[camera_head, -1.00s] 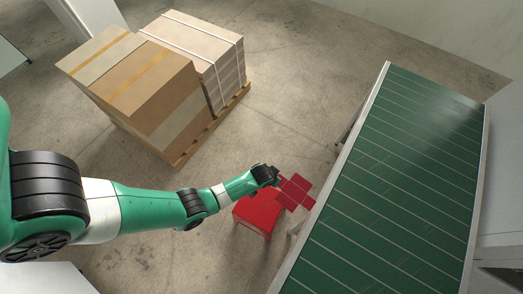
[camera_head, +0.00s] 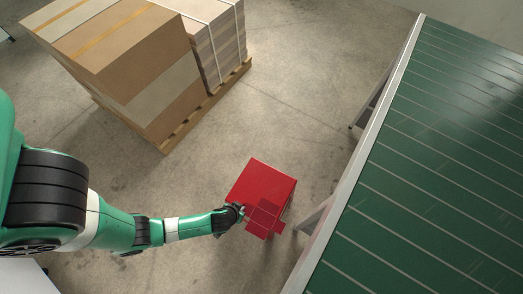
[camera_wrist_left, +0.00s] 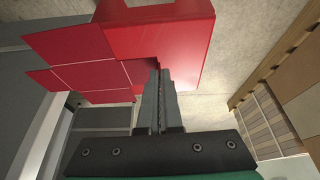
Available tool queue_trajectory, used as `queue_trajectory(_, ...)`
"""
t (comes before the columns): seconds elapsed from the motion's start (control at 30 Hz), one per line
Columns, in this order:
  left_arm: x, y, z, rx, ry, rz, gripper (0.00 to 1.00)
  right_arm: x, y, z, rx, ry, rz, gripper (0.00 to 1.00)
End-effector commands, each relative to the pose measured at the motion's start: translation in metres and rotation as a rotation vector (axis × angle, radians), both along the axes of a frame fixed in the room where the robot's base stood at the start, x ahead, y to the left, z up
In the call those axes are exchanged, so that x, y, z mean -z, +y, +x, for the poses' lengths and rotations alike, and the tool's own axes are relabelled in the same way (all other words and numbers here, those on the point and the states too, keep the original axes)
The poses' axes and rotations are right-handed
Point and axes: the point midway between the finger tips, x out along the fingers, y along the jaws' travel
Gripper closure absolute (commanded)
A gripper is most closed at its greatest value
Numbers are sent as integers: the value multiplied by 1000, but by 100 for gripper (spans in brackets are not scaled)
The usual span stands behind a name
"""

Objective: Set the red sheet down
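The red sheet (camera_head: 266,216) is a flat, cross-shaped piece with creases between its panels. My left gripper (camera_head: 241,210) is shut on one edge of it. In the left wrist view, the fingers (camera_wrist_left: 159,78) come together at the edge of the sheet (camera_wrist_left: 85,68). In the head view, the sheet overlaps the near side of a red stool (camera_head: 262,181), whose top also shows in the left wrist view (camera_wrist_left: 172,36). I cannot tell whether the sheet touches the stool. My right gripper is out of view.
A long green slatted conveyor (camera_head: 440,150) with a pale side rail stands right of the stool. A pallet (camera_head: 205,105) with stacked cardboard (camera_head: 125,55) stands at the upper left. Concrete floor is clear between them.

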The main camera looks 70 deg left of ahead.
Motion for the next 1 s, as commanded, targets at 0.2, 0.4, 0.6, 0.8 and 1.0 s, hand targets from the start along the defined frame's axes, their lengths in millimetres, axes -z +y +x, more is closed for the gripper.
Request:
queue_trajectory(0.2,12,-1,-6,12,0,0,100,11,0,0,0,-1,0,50)
queue_trajectory(0.4,20,15,-2,1,3,-2,100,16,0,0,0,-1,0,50)
queue_trajectory(0.6,41,56,11,-5,-1,-1,100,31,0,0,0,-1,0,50)
queue_trajectory(0.8,80,102,26,-1,-1,-1,100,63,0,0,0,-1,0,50)
queue_trajectory(1.0,103,123,33,8,1,-1,100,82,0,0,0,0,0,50)
